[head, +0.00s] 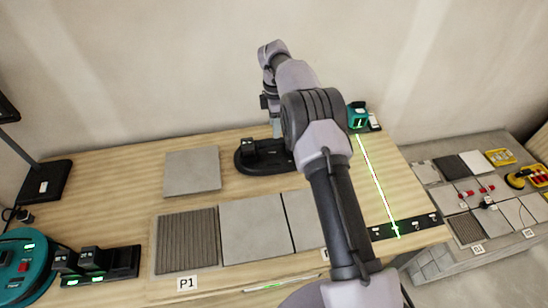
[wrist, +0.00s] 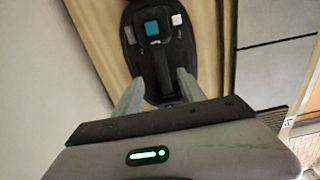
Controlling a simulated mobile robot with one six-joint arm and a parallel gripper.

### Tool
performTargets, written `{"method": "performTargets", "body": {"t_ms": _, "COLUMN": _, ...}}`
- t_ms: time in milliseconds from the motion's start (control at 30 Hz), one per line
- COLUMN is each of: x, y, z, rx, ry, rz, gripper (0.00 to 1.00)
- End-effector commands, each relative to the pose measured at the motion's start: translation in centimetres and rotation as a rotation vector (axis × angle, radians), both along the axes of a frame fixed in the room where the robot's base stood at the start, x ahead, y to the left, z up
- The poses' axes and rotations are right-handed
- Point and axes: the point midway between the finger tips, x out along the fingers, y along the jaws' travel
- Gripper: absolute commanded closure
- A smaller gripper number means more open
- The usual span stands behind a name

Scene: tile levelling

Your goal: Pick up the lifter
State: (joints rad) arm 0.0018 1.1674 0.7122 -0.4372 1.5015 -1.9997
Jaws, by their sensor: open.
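The black device that I take to be the lifter (head: 262,149) stands on a dark rounded base at the back middle of the wooden bench, partly hidden by my arm. The wrist view shows its black bar-like handle (wrist: 159,72) on the rounded base (wrist: 133,58), with a teal square and a small white square near the far end. My gripper (head: 276,130) points down above it. In the wrist view my gripper (wrist: 159,88) is open, one finger on each side of the handle. I see no clear contact; the fingers' height over the handle is hard to tell.
A loose grey tile (head: 192,171) lies left of the lifter, and a row of tiles (head: 255,228) lies in front. A teal laser unit (head: 357,116) casts a green line at right. A black charger rack (head: 122,262) and teal round device (head: 25,262) are front left.

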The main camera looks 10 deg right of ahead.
Motion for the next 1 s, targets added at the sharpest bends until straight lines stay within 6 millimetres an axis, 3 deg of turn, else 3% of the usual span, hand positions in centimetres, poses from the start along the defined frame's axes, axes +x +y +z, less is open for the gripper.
{"method": "performTargets", "body": {"t_ms": 33, "x": 0.0, "y": 0.1, "z": -1.8, "rx": 0.001, "ry": 0.001, "rz": 0.001, "gripper": 0.53}}
{"method": "performTargets", "body": {"t_ms": 100, "x": 0.0, "y": 0.1, "z": -3.1, "rx": 0.001, "ry": 0.0, "rz": 0.001, "gripper": 0.53}}
{"method": "performTargets", "body": {"t_ms": 333, "x": -0.1, "y": 0.1, "z": -5.3, "rx": 0.0, "ry": -0.001, "rz": -0.001, "gripper": 0.53}}
{"method": "performTargets", "body": {"t_ms": 533, "x": -0.3, "y": 0.1, "z": -9.3, "rx": 0.001, "ry": -0.001, "rz": 0.0, "gripper": 0.53}}
{"method": "performTargets", "body": {"t_ms": 1000, "x": -0.3, "y": 0.1, "z": -9.4, "rx": 0.001, "ry": -0.002, "rz": -0.001, "gripper": 0.53}}
